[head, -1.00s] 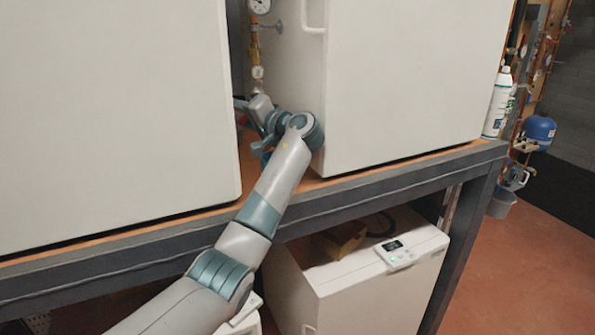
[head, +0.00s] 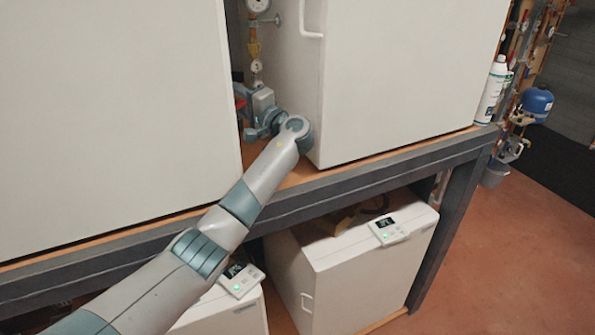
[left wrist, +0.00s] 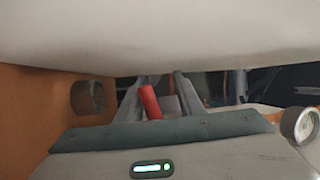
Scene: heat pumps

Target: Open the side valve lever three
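In the left wrist view a red lever (left wrist: 150,102) shows between the two fingers of my left gripper (left wrist: 162,94). The fingers stand apart, so the gripper is open; whether either touches the lever is not clear. In the head view my left arm reaches into the gap between two large white cabinets. A small red bit of the lever (head: 239,103) shows there beside the left gripper (head: 252,97), close to the left cabinet's edge. Most of the valve is hidden behind the gripper. My right gripper is in neither view.
The left white cabinet (head: 110,110) and right white cabinet (head: 410,75) leave a narrow gap. A pressure gauge (head: 258,5) and a smaller gauge (head: 257,66) stand above the gripper. White units sit below the shelf.

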